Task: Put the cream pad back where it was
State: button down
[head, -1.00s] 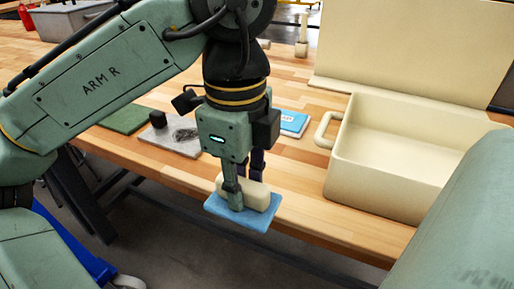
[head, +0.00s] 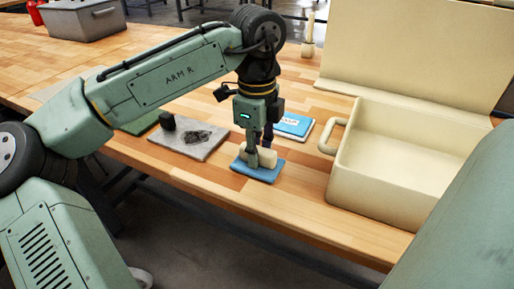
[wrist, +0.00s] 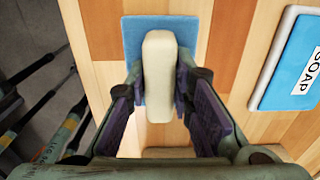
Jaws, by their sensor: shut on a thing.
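The cream pad (head: 264,157) is a rounded, oblong block with a flat blue sheet (head: 258,173) against its underside. My gripper (head: 258,155) is shut on the cream pad from above. In the wrist view the pad (wrist: 160,75) stands between the two fingers, and the blue sheet (wrist: 132,45) shows beyond it. The sheet is over the wooden table near its front edge. I cannot tell whether it touches the wood. The fingers hide part of the pad.
A cream bin (head: 375,190) with a handle stands at the right. Bare wood lies between.

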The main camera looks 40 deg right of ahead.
jog(key=shift+f, duration=0.2)
jog(key=c, duration=1.4)
grip_release()
notch_tip(320, 180, up, 12)
jog(key=shift+r, duration=0.1)
